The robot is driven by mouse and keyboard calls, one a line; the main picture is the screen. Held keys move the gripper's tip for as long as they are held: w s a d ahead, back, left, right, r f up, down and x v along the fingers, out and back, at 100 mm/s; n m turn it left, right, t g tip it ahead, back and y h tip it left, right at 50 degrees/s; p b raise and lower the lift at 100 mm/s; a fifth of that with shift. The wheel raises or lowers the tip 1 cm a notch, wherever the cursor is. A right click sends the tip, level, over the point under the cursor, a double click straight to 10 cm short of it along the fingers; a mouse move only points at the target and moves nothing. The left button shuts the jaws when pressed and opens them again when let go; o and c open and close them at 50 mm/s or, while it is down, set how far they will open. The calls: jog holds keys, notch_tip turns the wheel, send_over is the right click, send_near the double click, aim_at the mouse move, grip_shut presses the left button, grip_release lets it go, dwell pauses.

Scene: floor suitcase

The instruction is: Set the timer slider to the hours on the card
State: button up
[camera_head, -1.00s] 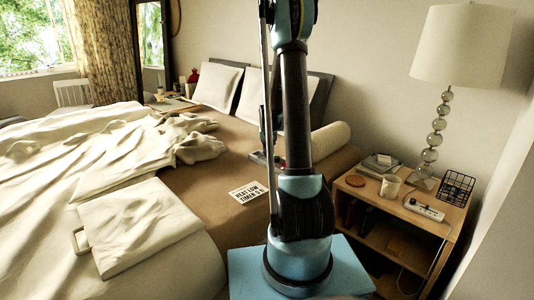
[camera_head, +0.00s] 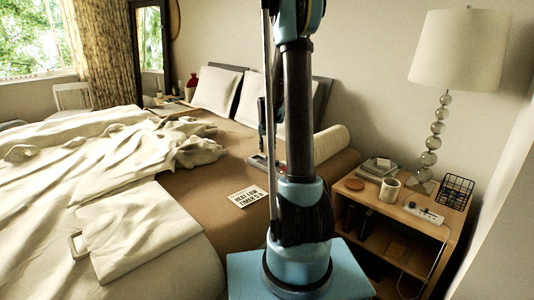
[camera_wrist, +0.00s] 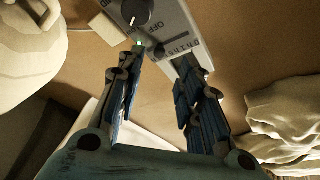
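The card (camera_head: 248,196) lies on the brown bed cover and reads "HEAT LOW" and "TIMER"; the hour figure is too small to be sure of. The grey control box (camera_head: 259,162) lies beyond it, partly hidden by my arm. In the wrist view the box (camera_wrist: 180,22) shows a large black knob (camera_wrist: 130,12), the word "OFF", a row of figures and a small dark slider knob (camera_wrist: 161,51). My gripper (camera_wrist: 162,58) is open and empty, its two fingers on either side of the slider knob in the picture. Whether they touch the box cannot be told.
Crumpled pale bedding (camera_head: 110,150) covers the bed's left side. A bolster (camera_head: 330,143) and pillows (camera_head: 215,88) lie at the head end. A nightstand (camera_head: 385,232) with a mug (camera_head: 390,188), power strip (camera_head: 423,212), wire basket (camera_head: 457,190) and lamp (camera_head: 455,50) stands right.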

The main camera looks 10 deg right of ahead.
jog(key=shift+v, duration=2.85)
jog(key=s+a+r+n+g, duration=0.1)
jog(key=s+r, duration=0.1)
jog(key=s, duration=1)
jog(key=s+a+r, duration=0.1)
jog(key=s+r, duration=0.1)
jog(key=s, duration=1)
jog(key=s+f, duration=0.3)
jog(key=s, duration=0.6)
jog(key=s+f+n+g, duration=0.1)
jog(key=s+f, duration=0.2)
jog(key=s, duration=0.7)
jog(key=shift+a+f+y, duration=0.35)
jog(key=shift+a+y, duration=0.05)
